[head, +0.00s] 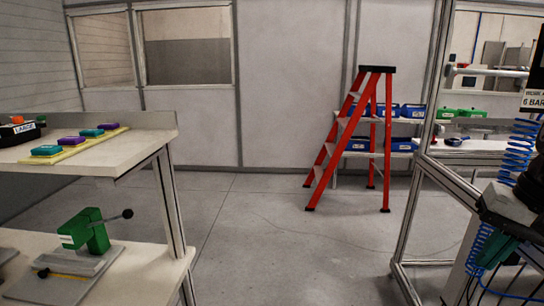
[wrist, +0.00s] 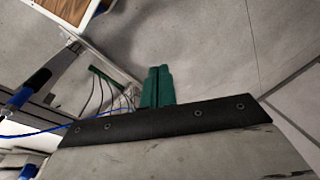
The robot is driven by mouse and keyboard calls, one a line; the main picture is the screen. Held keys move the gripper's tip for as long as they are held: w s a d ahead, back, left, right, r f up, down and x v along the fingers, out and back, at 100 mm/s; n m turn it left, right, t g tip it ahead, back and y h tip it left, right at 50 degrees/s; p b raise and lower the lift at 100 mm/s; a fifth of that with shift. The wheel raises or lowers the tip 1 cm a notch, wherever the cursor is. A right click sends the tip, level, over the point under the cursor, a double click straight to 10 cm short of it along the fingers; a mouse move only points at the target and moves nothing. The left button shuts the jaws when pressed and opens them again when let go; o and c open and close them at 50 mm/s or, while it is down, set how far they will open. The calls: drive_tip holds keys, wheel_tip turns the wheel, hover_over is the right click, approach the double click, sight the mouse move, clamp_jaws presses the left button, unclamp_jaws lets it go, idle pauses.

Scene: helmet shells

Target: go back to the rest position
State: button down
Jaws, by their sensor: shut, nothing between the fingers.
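My gripper (wrist: 158,87) shows in the wrist view as two green fingers side by side, pressed together with nothing between them. It points out over bare grey floor, beyond a dark bracket with several screws. In the wrist view nothing touches the fingertips. At the right edge of the head view a dark arm-like part with a green piece stands by the metal frame; I cannot tell for sure that it is mine.
A shelf bench (head: 150,139) at left holds colored blocks on a yellow strip (head: 87,146) and a green clamp (head: 86,230) below. A red stepladder (head: 345,140) stands before shelves with blue bins (head: 413,111). A blue coiled hose (head: 517,150) hangs at right. The middle floor is clear.

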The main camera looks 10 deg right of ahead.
drive_tip(key=s+a+f+n+h, duration=0.1)
drive_tip(key=s+a+n, duration=0.1)
drive_tip(key=a, duration=0.3)
drive_tip(key=s+a+f+n+h, duration=0.1)
drive_tip(key=s+a+n, duration=0.1)
drive_tip(key=a+n, duration=0.2)
drive_tip(key=shift+a+f+g, duration=0.35)
drive_tip(key=shift+a+g, duration=0.05)
drive_tip(key=shift+a, duration=0.45)
drive_tip(key=c, duration=2)
unclamp_jaws()
drive_tip(key=shift+s+a+n, duration=0.15)
drive_tip(key=shift+a+n, duration=0.15)
drive_tip(key=shift+n, duration=0.1)
drive_tip(key=o, duration=0.6)
drive_tip(key=shift+a, duration=0.15)
drive_tip(key=shift+c, duration=0.2)
